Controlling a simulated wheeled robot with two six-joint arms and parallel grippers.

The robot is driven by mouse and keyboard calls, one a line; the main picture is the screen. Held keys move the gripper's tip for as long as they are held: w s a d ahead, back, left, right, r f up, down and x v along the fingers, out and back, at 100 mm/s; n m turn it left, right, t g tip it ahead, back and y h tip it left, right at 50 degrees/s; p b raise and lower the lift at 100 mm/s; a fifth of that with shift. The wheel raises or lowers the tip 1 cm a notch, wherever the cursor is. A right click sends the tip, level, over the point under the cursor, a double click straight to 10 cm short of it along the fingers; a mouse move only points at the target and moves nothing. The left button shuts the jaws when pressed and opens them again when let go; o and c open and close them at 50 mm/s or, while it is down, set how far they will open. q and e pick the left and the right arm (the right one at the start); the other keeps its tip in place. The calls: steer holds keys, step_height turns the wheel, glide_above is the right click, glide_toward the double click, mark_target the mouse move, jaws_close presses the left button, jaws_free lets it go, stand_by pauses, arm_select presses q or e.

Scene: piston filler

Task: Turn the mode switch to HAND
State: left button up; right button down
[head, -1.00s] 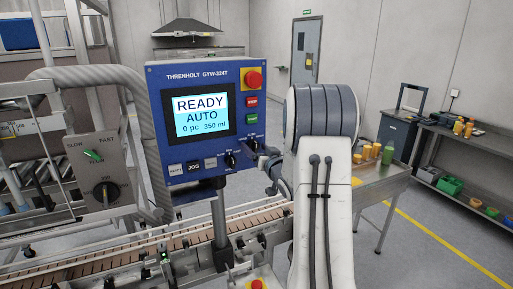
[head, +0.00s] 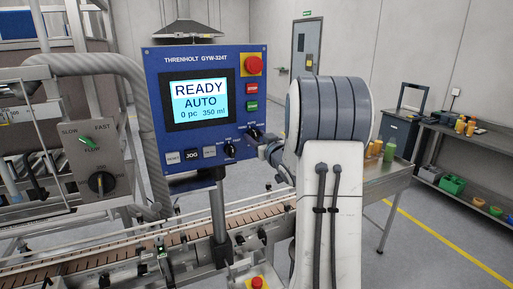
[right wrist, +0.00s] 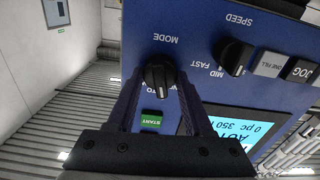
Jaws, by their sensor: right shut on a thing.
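The blue control panel (head: 205,62) stands in the middle of the head view. Its screen (head: 200,101) reads READY, AUTO, 0 pc, 350 ml. The black mode switch (head: 254,133) is at the panel's lower right; it also shows in the right wrist view (right wrist: 159,73), under the MODE label. My right gripper (right wrist: 160,88) has its two fingers on either side of the knob and is shut on it. In the head view my right gripper (head: 262,147) reaches the panel's right edge, partly hidden by my arm. My left gripper is not in view.
The black speed knob (right wrist: 234,56) is beside the mode switch. The green START button (right wrist: 151,120) is close to the fingers. A red emergency stop (head: 252,65) is at the panel's top right. A conveyor (head: 105,245) runs below the panel.

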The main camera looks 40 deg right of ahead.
steer(key=n+b, duration=0.2)
steer(key=b, duration=0.1)
steer(key=n+b, duration=0.2)
steer(key=shift+f, duration=0.25)
steer(key=shift+r+n+b, duration=0.2)
steer(key=shift+n+b, duration=0.7)
steer(key=shift+a, duration=0.1)
steer(key=shift+c, duration=1.5)
jaws_free()
steer(key=shift+s, duration=0.5)
steer(key=b+v, duration=0.2)
steer(key=v, duration=0.7)
steer(key=shift+s+b, duration=0.25)
steer(key=shift+b, duration=0.15)
